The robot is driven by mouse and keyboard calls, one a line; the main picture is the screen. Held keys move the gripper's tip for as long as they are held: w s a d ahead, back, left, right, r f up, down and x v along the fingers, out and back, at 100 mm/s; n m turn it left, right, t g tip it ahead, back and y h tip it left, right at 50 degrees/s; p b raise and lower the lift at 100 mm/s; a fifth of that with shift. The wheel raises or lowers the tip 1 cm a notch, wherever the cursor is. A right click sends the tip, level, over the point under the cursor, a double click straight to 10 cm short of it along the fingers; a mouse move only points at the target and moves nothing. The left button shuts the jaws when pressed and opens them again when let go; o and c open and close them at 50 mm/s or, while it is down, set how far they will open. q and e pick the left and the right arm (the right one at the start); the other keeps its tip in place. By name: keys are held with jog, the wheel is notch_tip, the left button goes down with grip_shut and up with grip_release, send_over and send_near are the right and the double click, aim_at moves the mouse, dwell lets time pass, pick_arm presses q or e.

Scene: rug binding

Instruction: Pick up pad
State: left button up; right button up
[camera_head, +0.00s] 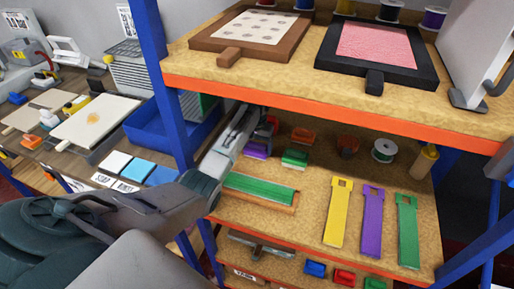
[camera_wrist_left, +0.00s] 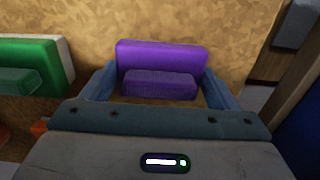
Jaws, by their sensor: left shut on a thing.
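A purple pad with a raised block on its face shows in the left wrist view (camera_wrist_left: 160,53), between the two blue-grey fingers of my left gripper (camera_wrist_left: 160,88). The gripper is shut on it. In the head view my left gripper (camera_head: 255,128) reaches into the middle shelf, and the purple pad (camera_head: 256,151) shows partly behind it. A green pad (camera_head: 295,158) sits to the right on the same shelf. It shows at the left of the wrist view (camera_wrist_left: 35,62). Whether the purple pad touches the shelf is hard to tell.
An orange-edged upper shelf (camera_head: 330,103) runs above my left arm. Orange and dark pieces, a white spool (camera_head: 384,150) and a glue bottle (camera_head: 424,161) stand on the middle shelf. A green strip in a tray (camera_head: 258,190) and yellow, purple and green strips lie in front. Blue posts flank the shelf.

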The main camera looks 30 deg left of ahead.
aim_at(257, 143)
pick_arm(q)
jog(key=shift+r+p, duration=0.5)
jog(key=shift+r, duration=0.1)
notch_tip(257, 143, up, 8)
jog(key=p, duration=0.8)
jog(key=shift+r, duration=0.45)
jog(key=shift+o, duration=0.9)
jog(key=shift+f, duration=0.1)
